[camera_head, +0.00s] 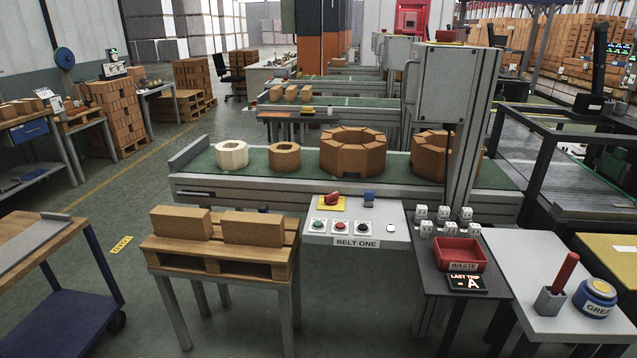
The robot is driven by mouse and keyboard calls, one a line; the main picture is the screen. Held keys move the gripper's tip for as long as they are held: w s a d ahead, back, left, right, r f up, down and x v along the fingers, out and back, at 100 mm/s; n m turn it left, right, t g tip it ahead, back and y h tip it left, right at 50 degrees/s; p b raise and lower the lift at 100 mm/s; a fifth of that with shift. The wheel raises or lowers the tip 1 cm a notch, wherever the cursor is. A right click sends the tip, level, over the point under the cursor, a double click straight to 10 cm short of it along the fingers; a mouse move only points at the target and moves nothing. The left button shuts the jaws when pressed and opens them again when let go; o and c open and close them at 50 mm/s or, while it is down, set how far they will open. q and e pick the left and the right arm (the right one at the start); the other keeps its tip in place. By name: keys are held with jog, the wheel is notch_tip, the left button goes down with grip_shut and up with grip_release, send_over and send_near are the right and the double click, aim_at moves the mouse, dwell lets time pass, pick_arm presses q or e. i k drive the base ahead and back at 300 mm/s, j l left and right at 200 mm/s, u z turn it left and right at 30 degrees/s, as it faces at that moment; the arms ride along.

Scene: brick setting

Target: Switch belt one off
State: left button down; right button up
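The grey control panel labelled BELT ONE (388,212) stands in front of the belt, near the middle of the view. On it are a green button (318,224), a red button (341,226), a dark button (363,228) and a small white round part (390,228). Behind them are a red knob (332,198) on a yellow plate and a small blue part (369,197). The small labels are too small to read for certain. The green belt (305,170) carries several pale and orange-brown ring-shaped blocks. Neither of my grippers is in view.
A wooden pallet (222,252) with two bricks stands on a stand left of the panel. Right of it are a red WASTE tray (458,254), several white cubes, and a table with a red-handled tool (565,271) and a blue GREASE tin (595,297). A blue cart stands left.

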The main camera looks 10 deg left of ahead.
aim_at(329, 200)
jog(key=z, duration=0.3)
jog(key=i+j+z, duration=0.2)
jog(key=z, duration=0.2)
jog(key=i+j+z, duration=0.1)
jog(key=j+z, duration=1)
jog(key=j, duration=0.2)
jog(key=k+j+z, duration=0.2)
jog(key=j, duration=1.8)
jog(key=i, duration=0.1)
